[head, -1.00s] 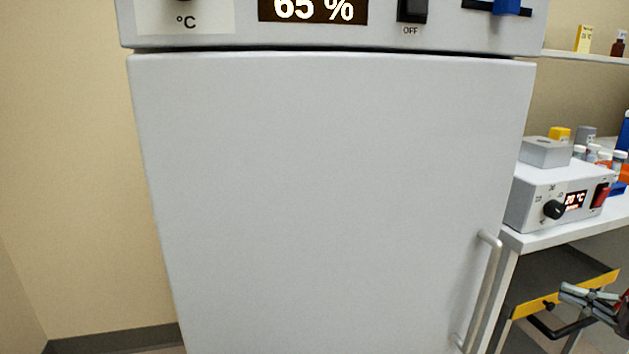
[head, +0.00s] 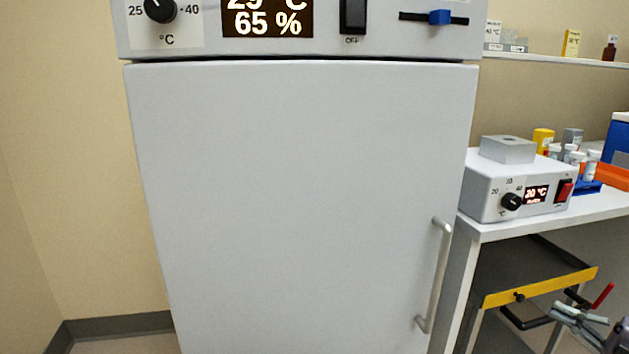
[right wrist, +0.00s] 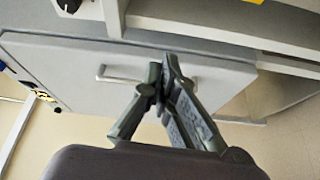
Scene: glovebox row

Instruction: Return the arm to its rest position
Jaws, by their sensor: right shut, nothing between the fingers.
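My right gripper (head: 583,318) shows at the lower right corner of the head view, in front of the bench's lower part. In the right wrist view my right gripper (right wrist: 162,82) is shut with nothing between its fingers. Its fingertips overlap the picture of a grey door (right wrist: 70,65) with a bar handle (right wrist: 118,78); I cannot tell the gap between them. My left gripper is not in view.
A tall grey cabinet (head: 300,200) with a closed door and a vertical handle (head: 434,275) fills the middle. A bench (head: 540,218) at right carries a heater block (head: 515,190) and several vials.

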